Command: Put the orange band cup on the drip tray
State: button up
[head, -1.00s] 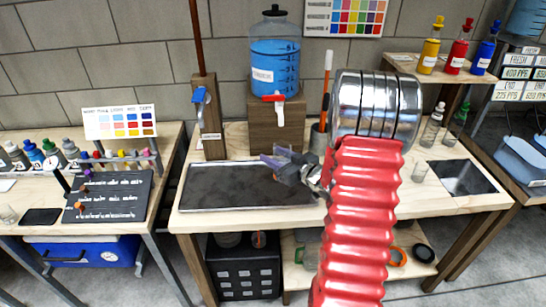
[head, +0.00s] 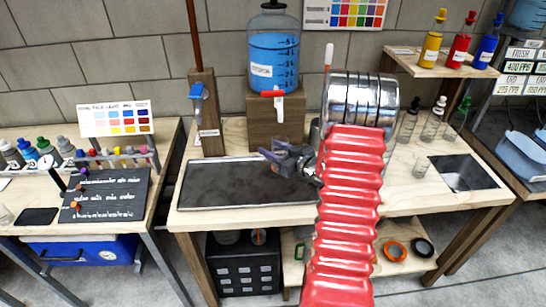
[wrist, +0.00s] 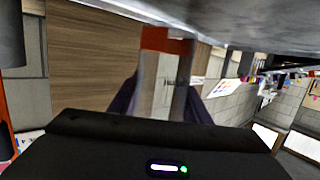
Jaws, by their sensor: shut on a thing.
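The orange band cup (wrist: 165,80) shows in the wrist view as a clear, pale cup with an orange band, between the two fingers of my gripper (wrist: 163,105). My gripper is shut on it. In the head view my gripper (head: 270,157) is over the right part of the drip tray (head: 215,185), a dark flat tray with a metal rim. The tray's grey surface (wrist: 230,20) fills the top of the wrist view, close to the cup's banded end. I cannot tell whether they touch.
A blue-filled dispenser (head: 274,60) with a red-handled tap stands on a wooden block behind the tray. A wooden post (head: 207,125) with a blue tap is at the back left. Clear bottles (head: 434,120) stand to the right. The tray's left part is clear.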

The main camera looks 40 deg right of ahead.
jog(key=shift+f, duration=0.1)
notch_tip(320, 180, down, 3)
jog(key=shift+d+f, duration=0.15)
jog(key=shift+f, duration=0.05)
jog(key=shift+w+f, duration=0.15)
jog(key=o, duration=1)
jog(key=shift+f, duration=0.1)
jog(key=s, duration=0.2)
jog(key=s+r, duration=0.1)
jog(key=s, duration=0.4)
jog(key=shift+s+d+r, duration=0.15)
jog(key=shift+s+r, duration=0.1)
jog(key=shift+r, duration=0.1)
